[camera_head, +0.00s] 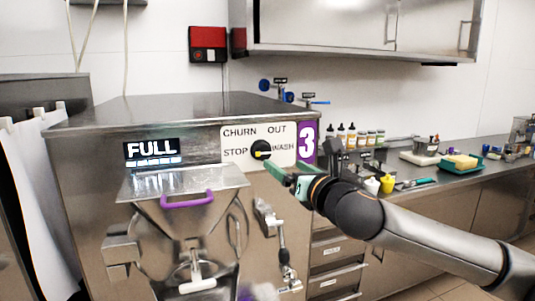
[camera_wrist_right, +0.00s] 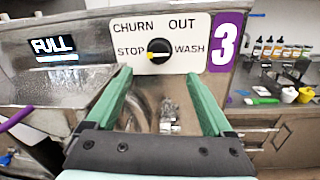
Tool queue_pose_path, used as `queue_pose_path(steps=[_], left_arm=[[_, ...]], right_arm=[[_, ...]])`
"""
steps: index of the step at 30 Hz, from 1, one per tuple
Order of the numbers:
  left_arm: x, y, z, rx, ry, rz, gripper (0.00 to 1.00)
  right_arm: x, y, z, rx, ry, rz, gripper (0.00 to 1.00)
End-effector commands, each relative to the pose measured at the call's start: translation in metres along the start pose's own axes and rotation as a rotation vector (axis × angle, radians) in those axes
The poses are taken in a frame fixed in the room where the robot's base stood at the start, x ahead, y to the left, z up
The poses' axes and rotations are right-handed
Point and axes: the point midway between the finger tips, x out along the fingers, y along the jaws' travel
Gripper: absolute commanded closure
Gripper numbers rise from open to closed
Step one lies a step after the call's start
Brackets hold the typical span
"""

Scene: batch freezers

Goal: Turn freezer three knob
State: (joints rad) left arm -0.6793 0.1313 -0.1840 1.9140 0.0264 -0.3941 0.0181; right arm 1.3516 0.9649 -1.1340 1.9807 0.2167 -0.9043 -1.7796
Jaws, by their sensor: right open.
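The freezer with the purple "3" label (camera_head: 307,143) has a black round knob (camera_head: 261,147) on a white panel (camera_head: 235,150). The panel reads CHURN, OUT, STOP and WASH. In the right wrist view the knob (camera_wrist_right: 160,48) shows a yellow mark on its left side, towards STOP. My right gripper (camera_head: 278,168) has green fingers and comes from the right, just below the knob. In the right wrist view its fingers (camera_wrist_right: 157,82) are spread apart with nothing between them, below the knob and apart from it. My left gripper is not in view.
A display reading FULL (camera_head: 152,149) and a metal hopper lid with a purple handle (camera_head: 187,200) are left of the panel. A metal spout mechanism (camera_head: 270,220) is below the knob. A counter (camera_head: 470,172) with bottles and cups stands at right.

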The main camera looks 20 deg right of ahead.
Motion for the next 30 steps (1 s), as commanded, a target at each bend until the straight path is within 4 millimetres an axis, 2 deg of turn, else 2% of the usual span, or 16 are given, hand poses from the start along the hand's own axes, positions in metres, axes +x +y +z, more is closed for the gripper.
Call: queue_pose_path(steps=[9, 18, 24, 30], left_arm=[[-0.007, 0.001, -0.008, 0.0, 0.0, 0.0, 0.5], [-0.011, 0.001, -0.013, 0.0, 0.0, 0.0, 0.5], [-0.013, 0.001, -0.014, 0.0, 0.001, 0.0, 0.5], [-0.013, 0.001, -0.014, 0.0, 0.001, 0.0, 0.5]], right_arm=[[0.052, 0.001, 0.001, 0.003, 0.001, 0.001, 0.14], [0.092, 0.001, 0.001, 0.002, 0.0, 0.001, 0.14], [0.105, 0.001, 0.0, 0.002, 0.0, 0.002, 0.14], [0.108, 0.001, 0.0, 0.002, 0.0, 0.001, 0.14]])
